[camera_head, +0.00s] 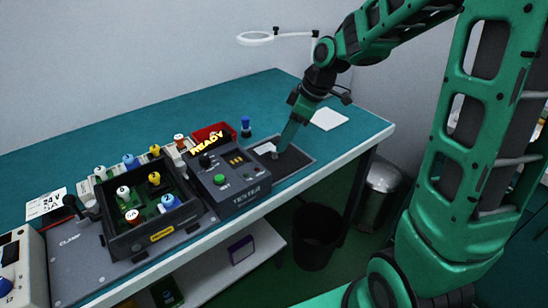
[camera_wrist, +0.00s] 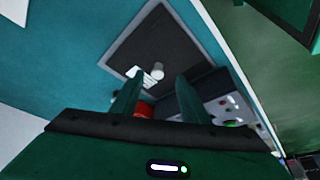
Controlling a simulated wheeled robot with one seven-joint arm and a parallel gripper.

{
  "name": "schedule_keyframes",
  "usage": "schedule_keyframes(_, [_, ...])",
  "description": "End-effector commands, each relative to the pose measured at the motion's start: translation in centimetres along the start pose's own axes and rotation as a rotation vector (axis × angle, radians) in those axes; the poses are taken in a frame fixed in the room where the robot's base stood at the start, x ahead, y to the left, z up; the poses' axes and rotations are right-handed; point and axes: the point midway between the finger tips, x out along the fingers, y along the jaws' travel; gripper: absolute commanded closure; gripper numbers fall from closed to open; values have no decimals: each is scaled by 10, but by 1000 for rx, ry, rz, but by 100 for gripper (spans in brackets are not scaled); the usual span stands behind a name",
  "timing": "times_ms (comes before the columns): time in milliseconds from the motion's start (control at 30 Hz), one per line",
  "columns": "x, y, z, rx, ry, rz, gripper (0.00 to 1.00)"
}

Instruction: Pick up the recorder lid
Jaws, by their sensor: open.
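A dark flat rectangular panel with a lighter border, which looks like the recorder lid (camera_head: 292,160), lies on the teal bench right of the tester. It also shows in the wrist view (camera_wrist: 185,50). A small pale knob (camera_wrist: 158,70) stands on it beside a white label (camera_wrist: 141,73). My gripper (camera_head: 284,146) is over the panel, pointing down. In the wrist view my gripper (camera_wrist: 158,92) is open, with its two fingers apart and nothing between them. The knob appears beyond the fingertips, roughly in line with the gap. Contact cannot be told.
The tester (camera_head: 233,180) with a green button stands just left of the panel, and a red bin (camera_head: 207,130) behind it. A blue-topped peg (camera_head: 246,124) and a white sheet (camera_head: 329,119) are nearby. A black tray (camera_head: 115,245) holds several coloured parts. The bench's front edge is close.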

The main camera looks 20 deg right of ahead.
Motion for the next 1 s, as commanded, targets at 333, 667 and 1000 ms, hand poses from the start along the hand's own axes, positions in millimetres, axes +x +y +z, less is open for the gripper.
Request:
schedule_keyframes(333, [41, 4, -4, 0, -1, -2, 59])
schedule_keyframes(667, [52, 4, -4, 0, -1, 1, 59])
schedule_keyframes(1000, [52, 5, -5, 0, 0, 2, 100])
